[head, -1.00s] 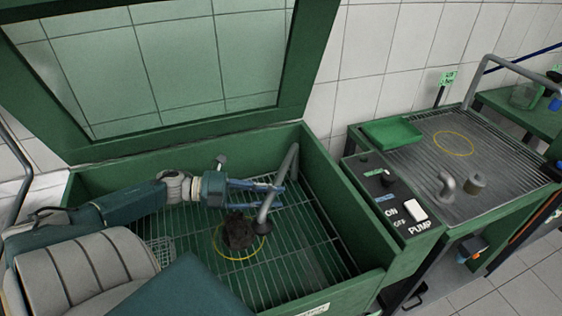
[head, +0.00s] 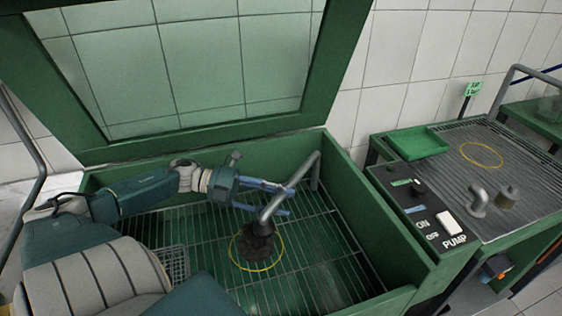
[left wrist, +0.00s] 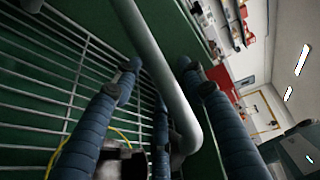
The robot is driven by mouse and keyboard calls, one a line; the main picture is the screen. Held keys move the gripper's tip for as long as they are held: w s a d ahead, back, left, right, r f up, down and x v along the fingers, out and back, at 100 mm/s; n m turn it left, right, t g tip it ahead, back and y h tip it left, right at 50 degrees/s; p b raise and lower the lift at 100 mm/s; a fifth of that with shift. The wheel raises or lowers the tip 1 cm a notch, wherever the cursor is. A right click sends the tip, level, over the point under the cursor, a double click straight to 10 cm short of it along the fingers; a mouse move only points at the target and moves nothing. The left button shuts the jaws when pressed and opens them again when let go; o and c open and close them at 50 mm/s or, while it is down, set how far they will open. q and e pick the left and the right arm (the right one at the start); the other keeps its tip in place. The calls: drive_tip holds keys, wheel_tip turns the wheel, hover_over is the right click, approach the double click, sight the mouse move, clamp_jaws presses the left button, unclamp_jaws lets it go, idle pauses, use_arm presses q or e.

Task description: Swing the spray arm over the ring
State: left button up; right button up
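The spray arm (head: 300,178) is a grey bent pipe rising at the right inner wall of the green wash basin. Its lower end hangs over a dark lumpy part (head: 258,247) inside the yellow ring (head: 280,257) on the basin grid; the nozzle blends with the part. My left gripper (head: 290,201) reaches in from the left, its blue fingers apart on either side of the pipe. In the left wrist view the spray arm (left wrist: 160,70) passes between the spread fingers; firm contact is not clear. My right gripper is out of view.
The basin's glazed lid (head: 190,70) stands raised behind. A pump switch panel (head: 425,215) is on the basin's right side. Farther right, a drain table (head: 470,165) holds a green tray (head: 417,143), a hooked pipe and a small cylinder. A small mesh basket (head: 175,262) lies left of the ring.

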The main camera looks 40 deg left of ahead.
use_arm(q)
drive_tip(key=v, duration=1.2)
idle(1.1)
